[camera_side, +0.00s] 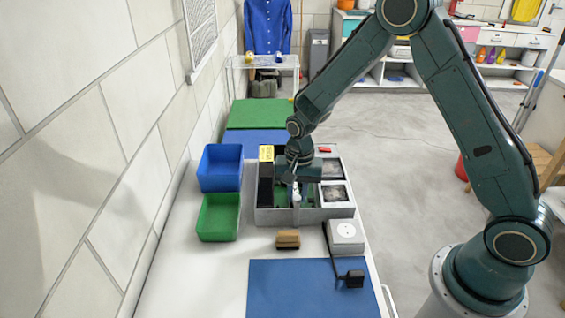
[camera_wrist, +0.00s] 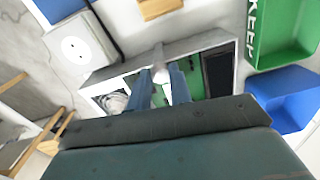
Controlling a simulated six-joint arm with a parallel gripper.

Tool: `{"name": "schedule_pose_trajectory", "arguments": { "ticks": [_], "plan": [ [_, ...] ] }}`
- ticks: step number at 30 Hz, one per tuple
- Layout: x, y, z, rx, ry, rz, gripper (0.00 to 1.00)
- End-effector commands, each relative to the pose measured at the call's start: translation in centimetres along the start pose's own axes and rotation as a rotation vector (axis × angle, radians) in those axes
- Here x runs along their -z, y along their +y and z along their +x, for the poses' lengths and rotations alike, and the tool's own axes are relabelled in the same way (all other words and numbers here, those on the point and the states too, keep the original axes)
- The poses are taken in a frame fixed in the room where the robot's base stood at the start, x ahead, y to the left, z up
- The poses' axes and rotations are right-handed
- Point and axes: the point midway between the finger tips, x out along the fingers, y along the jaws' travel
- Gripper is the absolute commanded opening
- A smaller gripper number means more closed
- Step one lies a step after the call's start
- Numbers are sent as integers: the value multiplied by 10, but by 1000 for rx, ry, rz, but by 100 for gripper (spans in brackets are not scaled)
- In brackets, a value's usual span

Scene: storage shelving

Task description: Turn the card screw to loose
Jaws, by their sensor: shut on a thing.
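An open grey case (camera_side: 335,211) with a green board inside stands on the white bench. My gripper (camera_side: 296,188) points down into the case near its front wall. In the wrist view my gripper (camera_wrist: 161,82) has its two blue-grey fingers on either side of a pale grey piece (camera_wrist: 159,62) and is shut on it. This piece sits at the case's front wall and looks like the card screw; its thread and its seat are hidden. The case rim also shows in the wrist view (camera_wrist: 207,43). My wrist covers part of the case's inside in the side view.
A blue bin (camera_side: 220,168) and a green bin (camera_side: 218,217) stand left of the case. A wooden block (camera_side: 288,239) and a white socket box (camera_side: 345,237) with a black plug (camera_side: 352,279) lie in front.

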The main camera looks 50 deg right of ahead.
Motion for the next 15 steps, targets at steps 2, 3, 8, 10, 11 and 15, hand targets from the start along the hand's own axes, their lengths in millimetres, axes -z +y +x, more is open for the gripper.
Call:
{"name": "schedule_pose_trajectory", "arguments": {
  "ticks": [2,3,8,10,11,15],
  "plan": [
    [1,0,-1,0,-1,-72,0],
    [1,0,-1,0,-1,-110,0],
    [1,0,-1,0,-3,-262,0],
    [1,0,-1,1,-3,-328,0],
    [1,0,-1,1,-4,-357,0],
    [1,0,-1,1,-5,-489,0]
  ]
}}
